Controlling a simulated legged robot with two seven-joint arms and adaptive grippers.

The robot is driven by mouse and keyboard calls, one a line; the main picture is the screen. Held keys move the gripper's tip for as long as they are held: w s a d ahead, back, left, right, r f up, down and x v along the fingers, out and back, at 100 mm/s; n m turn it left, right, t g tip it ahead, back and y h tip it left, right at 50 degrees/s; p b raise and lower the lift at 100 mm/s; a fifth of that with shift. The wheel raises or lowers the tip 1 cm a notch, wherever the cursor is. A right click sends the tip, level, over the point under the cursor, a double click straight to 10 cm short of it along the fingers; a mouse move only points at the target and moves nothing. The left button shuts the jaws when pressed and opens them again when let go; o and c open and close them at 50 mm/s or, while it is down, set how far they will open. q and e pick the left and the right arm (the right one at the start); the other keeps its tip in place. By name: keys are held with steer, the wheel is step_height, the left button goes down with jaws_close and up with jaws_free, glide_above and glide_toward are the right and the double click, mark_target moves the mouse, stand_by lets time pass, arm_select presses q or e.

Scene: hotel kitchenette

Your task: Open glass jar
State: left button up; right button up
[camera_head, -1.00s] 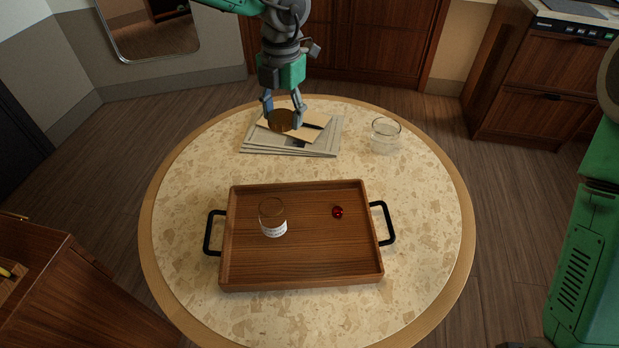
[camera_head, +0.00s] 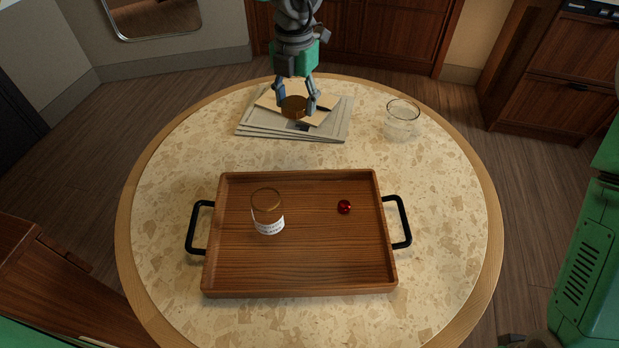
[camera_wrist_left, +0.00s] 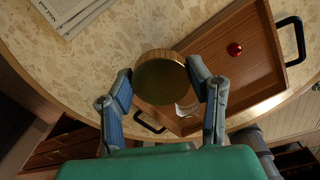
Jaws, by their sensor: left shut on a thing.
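The glass jar (camera_head: 267,212) stands upright on the left part of the wooden tray. It is clear, has a white label low on its side, and its top is uncovered. My left gripper (camera_head: 294,104) is shut on a round brown-gold lid (camera_head: 293,107), held apart from the jar, over the papers at the far side of the table. In the left wrist view the lid (camera_wrist_left: 160,77) sits between the two fingers and partly hides the jar's label behind it (camera_wrist_left: 188,106). My right gripper is not in view; a green part of my body shows at the right.
The wooden tray (camera_head: 300,276) with black handles holds a small red ball (camera_head: 345,207) right of the jar. An empty drinking glass (camera_head: 402,121) stands at the back right. Papers (camera_head: 258,125) lie at the back. The round table (camera_head: 445,200) is clear around the tray.

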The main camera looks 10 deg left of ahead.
arm_select(q)
steer(key=b, duration=0.5)
glide_above(301, 163)
step_height(301, 163, down, 7)
step_height(301, 163, down, 6)
steer(key=shift+a+r+b, duration=0.1)
steer(key=shift+a+b, duration=0.05)
steer(key=shift+b, duration=0.4)
steer(key=f, duration=0.4)
steer(key=shift+d+f+b, duration=0.2)
steer(key=shift+b, duration=0.2)
steer(key=o, duration=1.3)
steer(key=shift+a, duration=0.1)
